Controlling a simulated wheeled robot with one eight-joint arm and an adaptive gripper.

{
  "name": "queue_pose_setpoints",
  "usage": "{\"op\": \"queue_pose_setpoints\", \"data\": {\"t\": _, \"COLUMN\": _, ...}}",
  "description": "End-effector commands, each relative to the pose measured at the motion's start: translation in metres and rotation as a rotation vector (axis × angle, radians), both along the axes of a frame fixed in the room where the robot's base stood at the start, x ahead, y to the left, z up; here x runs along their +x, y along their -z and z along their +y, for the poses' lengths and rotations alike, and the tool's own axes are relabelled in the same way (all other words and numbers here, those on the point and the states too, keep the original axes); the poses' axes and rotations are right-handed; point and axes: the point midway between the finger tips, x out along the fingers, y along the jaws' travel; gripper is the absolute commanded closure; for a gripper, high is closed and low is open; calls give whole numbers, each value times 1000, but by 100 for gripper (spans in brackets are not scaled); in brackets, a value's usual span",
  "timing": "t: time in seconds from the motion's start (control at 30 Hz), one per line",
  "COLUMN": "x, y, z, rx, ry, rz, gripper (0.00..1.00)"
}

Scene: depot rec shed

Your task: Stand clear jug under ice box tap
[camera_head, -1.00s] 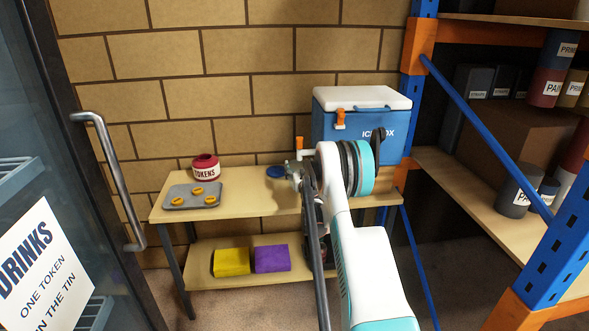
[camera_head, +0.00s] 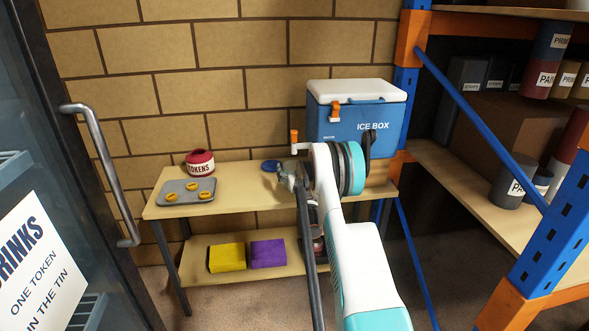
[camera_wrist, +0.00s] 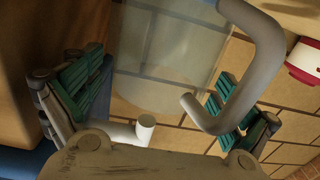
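The blue ice box (camera_head: 350,122) with a white lid stands at the right end of the table. An orange tap (camera_head: 294,136) shows at its left side. My gripper (camera_head: 287,178) is over the table just below the tap in the head view. In the wrist view the clear jug (camera_wrist: 165,55) is see-through and lies between my spread fingers (camera_wrist: 160,100). A thick grey curved handle (camera_wrist: 268,50) shows beside it. I see no clear contact of the finger pads with the jug. My arm hides the area beneath the tap, and the jug cannot be made out in the head view.
A grey tray (camera_head: 186,191) with yellow rings and a red tokens jar (camera_head: 200,163) stand at the table's left. A blue disc (camera_head: 270,166) lies near my gripper. Yellow (camera_head: 227,257) and purple (camera_head: 268,253) blocks sit below. A glass door (camera_head: 100,250) and racking (camera_head: 470,190) flank the table.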

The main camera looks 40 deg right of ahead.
Motion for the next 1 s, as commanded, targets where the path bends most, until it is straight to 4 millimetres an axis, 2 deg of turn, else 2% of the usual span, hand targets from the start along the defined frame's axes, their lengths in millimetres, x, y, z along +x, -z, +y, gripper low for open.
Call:
{"op": "queue_pose_setpoints", "data": {"t": 0.27, "x": 0, "y": -2, "z": 0, "rx": 0, "ry": 0, "rz": 0, "gripper": 3}}
{"op": "queue_pose_setpoints", "data": {"t": 0.37, "x": -7, "y": -3, "z": 4, "rx": 0, "ry": 0, "rz": 0, "gripper": 3}}
{"op": "queue_pose_setpoints", "data": {"t": 0.8, "x": -79, "y": -5, "z": 45, "rx": 0, "ry": 0, "rz": 0, "gripper": 3}}
{"op": "queue_pose_setpoints", "data": {"t": 1.0, "x": -99, "y": -3, "z": 57, "rx": 0, "ry": 0, "rz": 0, "gripper": 3}}
